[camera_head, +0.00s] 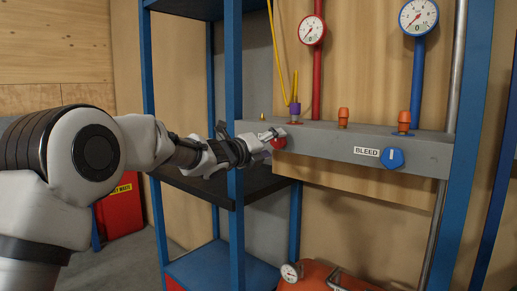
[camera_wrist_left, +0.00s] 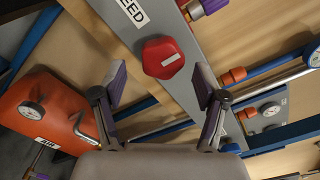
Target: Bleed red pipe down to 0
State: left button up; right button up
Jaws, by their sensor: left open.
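The red pipe (camera_head: 318,80) runs up from the grey manifold bar (camera_head: 330,142) in the head view, with a round gauge (camera_head: 312,30) on it; its needle is too small to read surely. A red bleed knob (camera_head: 279,139) sits on the bar's front at its left end. In the left wrist view the knob (camera_wrist_left: 164,58) is faceted and bears a white mark. My left gripper (camera_head: 266,138) is at the knob. In the wrist view its two fingers (camera_wrist_left: 160,85) are spread, with the knob ahead between them and no clear contact. My right gripper is out of view.
A blue knob (camera_head: 392,158) beside a BLEED label (camera_head: 366,151) is further right, under a blue pipe (camera_head: 417,75) with its own gauge (camera_head: 418,17). A blue shelf post (camera_head: 235,100) stands close to my left wrist. An orange tank (camera_head: 320,277) is below.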

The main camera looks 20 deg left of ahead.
pick_arm(q)
jog(key=v, duration=0.9)
jog(key=shift+r, duration=0.1)
